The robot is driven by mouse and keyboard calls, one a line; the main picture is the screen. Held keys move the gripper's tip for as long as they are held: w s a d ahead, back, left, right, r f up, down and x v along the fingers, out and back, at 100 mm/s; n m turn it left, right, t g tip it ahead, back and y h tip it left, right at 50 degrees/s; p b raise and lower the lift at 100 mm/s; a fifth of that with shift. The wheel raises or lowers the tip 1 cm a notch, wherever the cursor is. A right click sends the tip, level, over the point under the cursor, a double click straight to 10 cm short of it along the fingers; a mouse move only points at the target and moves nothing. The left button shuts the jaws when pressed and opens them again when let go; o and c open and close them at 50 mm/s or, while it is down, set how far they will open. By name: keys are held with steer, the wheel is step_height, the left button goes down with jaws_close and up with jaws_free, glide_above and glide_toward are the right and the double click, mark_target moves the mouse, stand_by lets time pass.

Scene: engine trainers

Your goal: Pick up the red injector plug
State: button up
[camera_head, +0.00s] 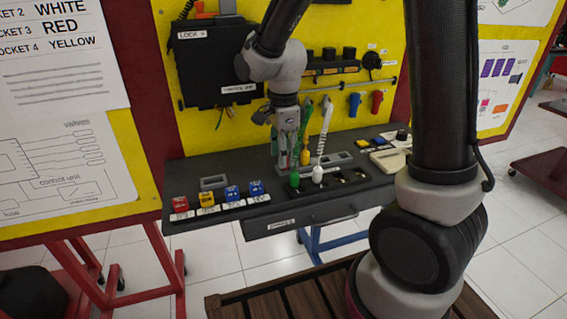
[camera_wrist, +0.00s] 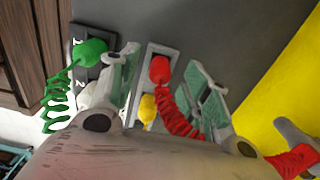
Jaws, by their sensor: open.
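The red injector plug (camera_wrist: 160,70) sits in a grey holder (camera_wrist: 152,52) in the wrist view, with a coiled red cable running from it. My gripper (camera_wrist: 161,64) is open, with one finger on each side of the red plug; I cannot tell whether either touches it. In the head view my gripper (camera_head: 281,160) points down over the bench, and I cannot make out the red plug there. The yellow plug (camera_wrist: 148,108) is beside the red one. The green plug (camera_wrist: 90,52) sits in a dark socket strip left of my gripper.
The green plug (camera_head: 294,180) and white plug (camera_head: 318,175) stand at the front of the dark bench (camera_head: 225,172). Red (camera_head: 180,206), yellow and blue blocks stand at its left. A yellow panel (camera_head: 345,75) with a black control unit (camera_head: 215,70) rises close behind.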

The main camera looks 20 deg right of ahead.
steer(key=shift+f, duration=0.9)
steer(key=c, duration=1)
steer(key=shift+r, duration=0.15)
